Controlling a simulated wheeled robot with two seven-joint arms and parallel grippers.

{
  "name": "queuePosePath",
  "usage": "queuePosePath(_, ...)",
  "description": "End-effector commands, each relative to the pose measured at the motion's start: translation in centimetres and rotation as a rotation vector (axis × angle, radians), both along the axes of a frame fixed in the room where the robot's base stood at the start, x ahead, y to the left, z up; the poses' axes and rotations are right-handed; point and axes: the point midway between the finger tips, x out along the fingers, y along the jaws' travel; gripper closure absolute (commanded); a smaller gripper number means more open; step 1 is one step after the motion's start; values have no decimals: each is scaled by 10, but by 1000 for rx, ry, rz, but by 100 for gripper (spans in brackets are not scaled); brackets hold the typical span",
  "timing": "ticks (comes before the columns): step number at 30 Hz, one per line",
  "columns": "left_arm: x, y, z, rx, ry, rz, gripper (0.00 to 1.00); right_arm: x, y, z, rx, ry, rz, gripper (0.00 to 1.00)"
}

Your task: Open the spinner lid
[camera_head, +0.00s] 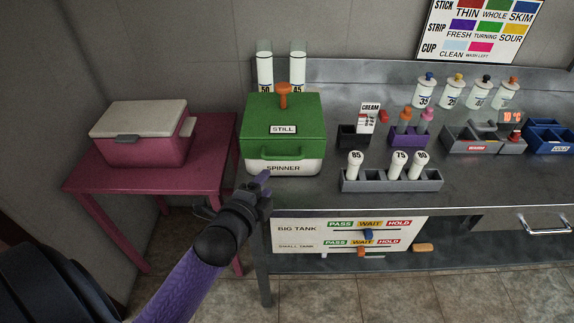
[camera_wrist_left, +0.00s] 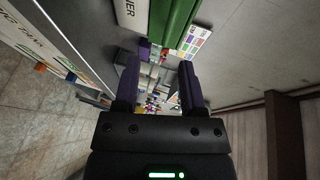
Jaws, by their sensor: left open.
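The spinner (camera_head: 282,168) is a white box with a green lid (camera_head: 284,115), standing on the left end of the metal counter. Its lid is shut, with a green handle on the front and an orange knob (camera_head: 284,92) on top. The green lid also shows at the top of the left wrist view (camera_wrist_left: 172,22). My left gripper (camera_head: 264,178) is just in front of the spinner, below the lid handle. In the left wrist view its purple fingers (camera_wrist_left: 159,85) are apart with nothing between them. My right gripper is not in view.
A pink cooler (camera_head: 140,135) stands on a pink table (camera_head: 150,175) at the left. Right of the spinner, a grey rack (camera_head: 390,183) with several white tubes stands near the counter's front edge. Signs with sliders (camera_head: 350,236) hang below the edge.

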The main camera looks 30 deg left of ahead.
Motion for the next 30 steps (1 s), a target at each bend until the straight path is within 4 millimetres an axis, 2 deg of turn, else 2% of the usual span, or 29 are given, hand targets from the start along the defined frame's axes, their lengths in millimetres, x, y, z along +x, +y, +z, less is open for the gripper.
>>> queuePosePath(1, 2, 1, 7, 21, -17, -4, 48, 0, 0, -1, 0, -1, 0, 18)
queuePosePath(3, 10, 2, 9, 35, -27, -5, 48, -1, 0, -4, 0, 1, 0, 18)
queuePosePath(9, 57, 9, -3, 32, -26, -5, 48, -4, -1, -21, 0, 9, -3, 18)
queuePosePath(15, 89, 14, -8, 30, -24, -6, 48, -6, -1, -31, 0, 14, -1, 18)
queuePosePath(19, 97, 15, -8, 30, -22, -6, 48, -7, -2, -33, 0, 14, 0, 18)
queuePosePath(26, 98, 15, -8, 30, -22, -6, 48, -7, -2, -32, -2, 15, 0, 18)
queuePosePath(30, 98, 15, -8, 30, -22, -6, 75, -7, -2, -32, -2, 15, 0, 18)
